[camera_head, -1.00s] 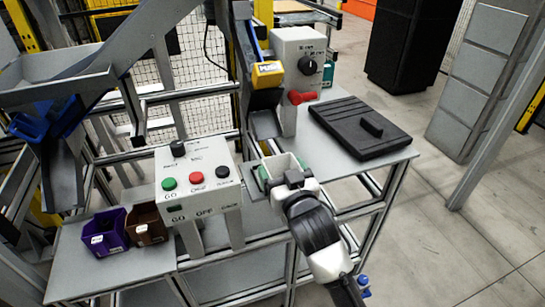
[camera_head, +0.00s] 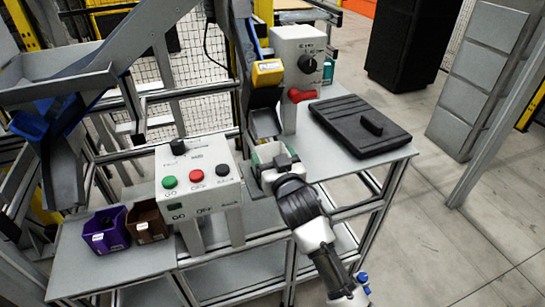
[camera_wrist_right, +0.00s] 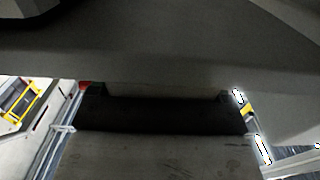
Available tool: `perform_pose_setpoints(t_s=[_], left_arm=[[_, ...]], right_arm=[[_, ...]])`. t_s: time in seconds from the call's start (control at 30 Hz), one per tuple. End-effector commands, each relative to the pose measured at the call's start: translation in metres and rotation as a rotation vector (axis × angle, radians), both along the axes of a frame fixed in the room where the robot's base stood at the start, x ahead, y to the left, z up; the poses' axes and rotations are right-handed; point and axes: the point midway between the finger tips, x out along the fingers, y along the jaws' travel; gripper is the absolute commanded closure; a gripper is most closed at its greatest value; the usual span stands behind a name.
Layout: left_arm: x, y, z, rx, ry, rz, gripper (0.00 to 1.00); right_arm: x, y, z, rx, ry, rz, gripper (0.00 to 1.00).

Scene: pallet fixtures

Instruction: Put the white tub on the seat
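The white tub (camera_head: 268,153) is at my right gripper (camera_head: 273,158), near the middle of the head view. Green parts show on both sides of the tub, and the gripper hides much of its near side. The gripper appears shut on the tub and holds it just in front of a grey metal plate (camera_head: 263,124) below the yellow-labelled chute. That plate may be the seat; I cannot tell whether the tub touches it. The right wrist view is mostly filled by dark and grey surfaces close to the camera. My left gripper is out of view.
A button box (camera_head: 197,178) stands left of the tub, and a dial box (camera_head: 300,62) with a red handle (camera_head: 302,95) stands behind. A black lidded case (camera_head: 360,128) lies to the right. Purple (camera_head: 106,232) and brown (camera_head: 147,223) bins sit front left.

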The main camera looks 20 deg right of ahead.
Motion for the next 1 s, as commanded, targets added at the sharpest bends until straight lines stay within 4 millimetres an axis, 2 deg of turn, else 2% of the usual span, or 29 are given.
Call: perform_pose_setpoints(t_s=[0.03, 0.13, 0.47, 0.57, 0.9, 1.0], left_arm=[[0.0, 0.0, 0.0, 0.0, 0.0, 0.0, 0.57], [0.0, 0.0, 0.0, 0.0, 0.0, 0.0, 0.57], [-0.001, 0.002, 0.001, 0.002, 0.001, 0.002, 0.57], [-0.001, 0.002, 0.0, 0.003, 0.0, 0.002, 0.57], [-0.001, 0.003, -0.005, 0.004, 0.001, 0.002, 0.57], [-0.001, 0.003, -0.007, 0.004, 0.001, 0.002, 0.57]], right_arm=[[0.0, 0.0, -0.001, 0.0, 0.001, 0.0, 0.16], [0.0, 0.0, 0.0, 0.0, 0.001, 0.0, 0.0], [-0.005, 0.0, 0.002, 0.0, 0.001, 0.0, 0.0], [-0.019, -0.001, 0.001, 0.001, 0.002, 0.0, 0.0], [-0.091, -0.003, 0.001, 0.001, 0.003, 0.0, 0.0], [-0.106, -0.004, 0.001, 0.0, 0.002, 0.0, 0.0]])
